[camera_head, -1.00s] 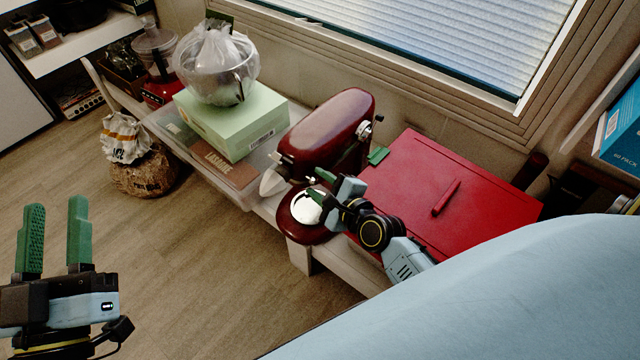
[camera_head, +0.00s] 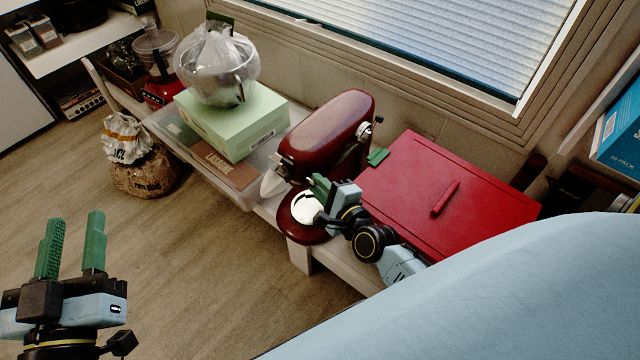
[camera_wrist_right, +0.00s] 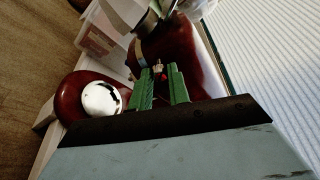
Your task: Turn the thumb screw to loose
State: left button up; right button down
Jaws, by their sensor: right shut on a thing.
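The dark red stand mixer (camera_head: 325,130) stands on the low bench, its round base and silver plate (camera_head: 305,207) below the head. My right gripper (camera_head: 322,187) is at the near side of the mixer head. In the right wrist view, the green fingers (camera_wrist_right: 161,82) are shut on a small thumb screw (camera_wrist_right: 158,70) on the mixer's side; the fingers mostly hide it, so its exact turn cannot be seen. My left gripper (camera_head: 72,245) is open and empty, over the floor at lower left, far from the mixer.
A red box (camera_head: 450,190) lies right of the mixer, close to my right arm. A light green box (camera_head: 235,120) bearing a bagged bowl (camera_head: 218,72) stands to the left. Sacks (camera_head: 140,165) sit on the floor. The floor in front of the bench is clear.

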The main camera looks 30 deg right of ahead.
jog(key=shift+f+n+t, duration=0.15)
jog(key=shift+n+t, duration=0.35)
jog(key=shift+n, duration=0.9)
jog(key=shift+a+h, duration=0.1)
jog(key=shift+h, duration=0.2)
jog(key=c, duration=1.3)
grip_release()
jog(key=shift+s, duration=0.1)
